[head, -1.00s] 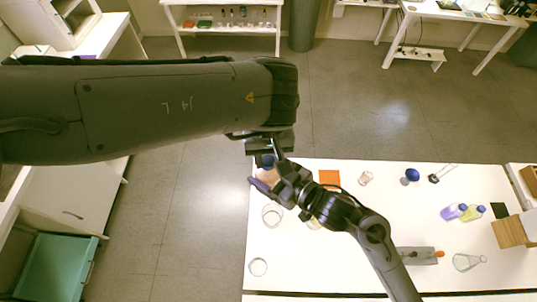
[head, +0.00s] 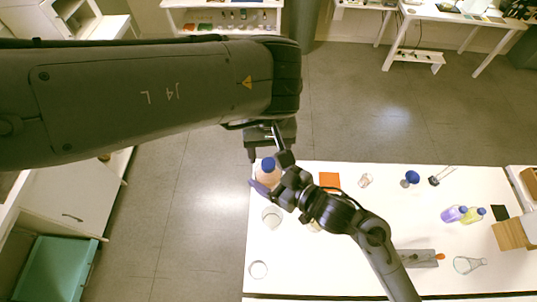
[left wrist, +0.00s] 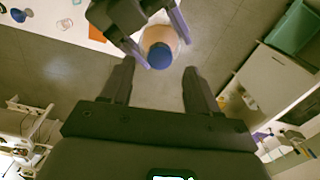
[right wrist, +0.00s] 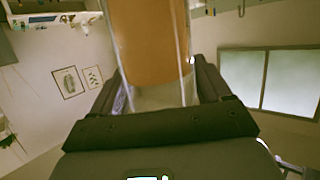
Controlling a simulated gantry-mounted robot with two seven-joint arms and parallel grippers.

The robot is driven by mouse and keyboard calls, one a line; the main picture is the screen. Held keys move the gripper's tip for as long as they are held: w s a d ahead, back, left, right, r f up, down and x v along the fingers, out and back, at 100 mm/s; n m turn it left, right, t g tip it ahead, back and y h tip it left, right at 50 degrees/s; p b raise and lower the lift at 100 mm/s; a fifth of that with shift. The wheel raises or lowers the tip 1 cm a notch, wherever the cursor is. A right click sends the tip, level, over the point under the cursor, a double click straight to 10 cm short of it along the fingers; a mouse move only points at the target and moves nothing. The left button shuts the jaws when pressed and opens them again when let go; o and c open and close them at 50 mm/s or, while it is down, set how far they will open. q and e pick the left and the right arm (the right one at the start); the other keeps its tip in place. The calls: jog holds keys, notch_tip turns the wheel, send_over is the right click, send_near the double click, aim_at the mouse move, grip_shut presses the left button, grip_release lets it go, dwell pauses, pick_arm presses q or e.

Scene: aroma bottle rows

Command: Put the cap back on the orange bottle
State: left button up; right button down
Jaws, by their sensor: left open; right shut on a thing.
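The orange bottle (head: 269,177) is held upright or nearly so above the table's left edge. Its blue cap (head: 267,164) sits on its top; I cannot tell how tightly. In the left wrist view the cap (left wrist: 160,56) faces me, with the bottle's shoulder around it. My right gripper (right wrist: 157,85) is shut on the bottle; its fingers flank the see-through lower part with orange contents. My left gripper (left wrist: 157,70) is open and empty, apart from the cap, with its fingers on either side of it in view.
The white table (head: 330,275) holds glassware, an orange square (head: 329,180), a blue-topped item (head: 412,177), a purple bottle (head: 453,214) and a yellow bottle (head: 473,214). Floor lies left of the table. A teal bin (head: 50,265) stands at lower left.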

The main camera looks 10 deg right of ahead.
pick_arm(q)
jog(key=shift+r, duration=0.3)
